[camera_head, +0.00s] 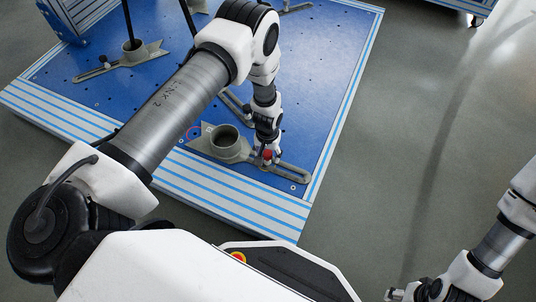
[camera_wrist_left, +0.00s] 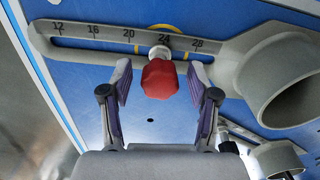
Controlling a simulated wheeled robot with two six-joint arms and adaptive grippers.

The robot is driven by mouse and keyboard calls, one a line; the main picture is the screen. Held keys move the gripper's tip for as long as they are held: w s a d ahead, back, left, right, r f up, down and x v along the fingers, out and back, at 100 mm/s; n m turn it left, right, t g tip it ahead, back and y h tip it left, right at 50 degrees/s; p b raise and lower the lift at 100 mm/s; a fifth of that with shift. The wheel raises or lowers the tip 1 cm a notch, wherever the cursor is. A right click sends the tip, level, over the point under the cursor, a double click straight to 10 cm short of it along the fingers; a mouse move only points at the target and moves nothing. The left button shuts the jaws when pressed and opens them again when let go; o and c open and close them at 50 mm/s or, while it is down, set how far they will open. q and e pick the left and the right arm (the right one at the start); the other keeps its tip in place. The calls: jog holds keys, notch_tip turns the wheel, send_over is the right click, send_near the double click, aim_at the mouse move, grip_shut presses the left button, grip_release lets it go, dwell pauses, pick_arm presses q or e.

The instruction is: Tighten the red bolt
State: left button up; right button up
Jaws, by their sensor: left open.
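The red bolt (camera_head: 267,154) sits on the slotted bar of a grey clamp (camera_head: 290,172) at the near corner of the blue platform. In the left wrist view the red bolt (camera_wrist_left: 160,78) stands in the slot beside the 24 mark of the number scale. My left gripper (camera_head: 266,150) reaches down to it from above. In the wrist view its two fingers (camera_wrist_left: 158,85) are open, one on each side of the red head, with visible gaps. My right arm is at the lower right of the head view, with its gripper (camera_head: 398,295) partly cut off by the bottom edge.
The clamp's round grey cup (camera_head: 226,138) stands just left of the bolt. Another clamp (camera_head: 120,62) with a black post is at the upper left. The blue platform (camera_head: 310,60) has striped edges. Grey floor is clear on the right.

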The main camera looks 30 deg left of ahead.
pick_arm(q)
jog(key=n, duration=0.3)
jog(key=shift+p, duration=0.35)
jog(key=shift+n, duration=0.4)
jog(key=n, duration=0.3)
jog(key=shift+p, duration=0.35)
jog(key=shift+n, duration=0.5)
jog(key=n, duration=0.3)
jog(key=shift+p, duration=0.35)
jog(key=shift+n, duration=0.6)
